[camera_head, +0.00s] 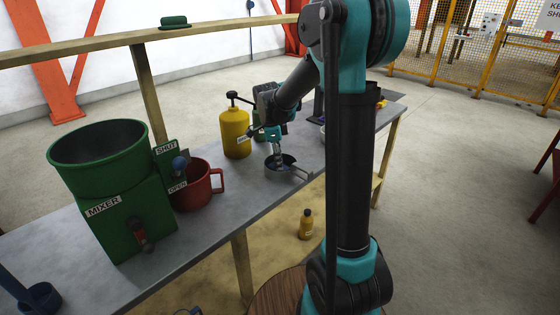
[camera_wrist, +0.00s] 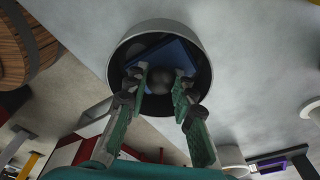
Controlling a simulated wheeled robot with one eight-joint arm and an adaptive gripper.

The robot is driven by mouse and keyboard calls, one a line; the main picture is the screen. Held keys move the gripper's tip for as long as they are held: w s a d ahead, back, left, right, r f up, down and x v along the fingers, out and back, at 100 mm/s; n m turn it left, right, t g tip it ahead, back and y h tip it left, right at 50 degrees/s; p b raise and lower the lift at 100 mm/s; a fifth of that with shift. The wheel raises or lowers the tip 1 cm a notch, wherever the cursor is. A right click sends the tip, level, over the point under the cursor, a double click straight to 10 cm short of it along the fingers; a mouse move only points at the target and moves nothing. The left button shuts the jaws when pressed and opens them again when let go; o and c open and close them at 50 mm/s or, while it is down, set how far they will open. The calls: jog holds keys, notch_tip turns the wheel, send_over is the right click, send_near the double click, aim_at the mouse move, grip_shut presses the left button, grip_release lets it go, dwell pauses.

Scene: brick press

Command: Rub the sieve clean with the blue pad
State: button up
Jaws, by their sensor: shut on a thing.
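The sieve (camera_head: 270,168) is a round, dark-bottomed pan with a grey rim and a handle, lying on the grey bench. In the wrist view its rim (camera_wrist: 203,45) rings my fingertips. The blue pad (camera_wrist: 172,52) lies inside the sieve, with a rounded grey knob between my fingers. My gripper (camera_wrist: 162,78) is shut on the blue pad by this knob. In the head view my gripper (camera_head: 277,152) points down into the sieve and hides the pad. Whether the pad presses on the mesh cannot be told.
A yellow bottle (camera_head: 235,135) with a black top stands just left of the sieve on the bench (camera_head: 245,200). A red mug (camera_head: 199,190) and the green mixer (camera_head: 120,205) stand further left. A small yellow bottle (camera_head: 306,225) is below the bench.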

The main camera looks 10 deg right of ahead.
jog(key=shift+s+d+f, duration=0.15)
jog(key=shift+s+d, duration=0.1)
jog(key=shift+d, duration=0.1)
jog(key=shift+w+d, duration=0.15)
jog(key=shift+d, duration=0.05)
jog(key=shift+w, duration=0.2)
jog(key=shift+w+a, duration=0.2)
jog(key=shift+w, duration=0.05)
jog(key=shift+s+a, duration=0.1)
jog(key=shift+a, duration=0.15)
jog(key=shift+s, duration=0.2)
jog(key=shift+s+d, duration=0.2)
jog(key=shift+s, duration=0.1)
jog(key=shift+w+d, duration=0.1)
jog(key=shift+d, duration=0.15)
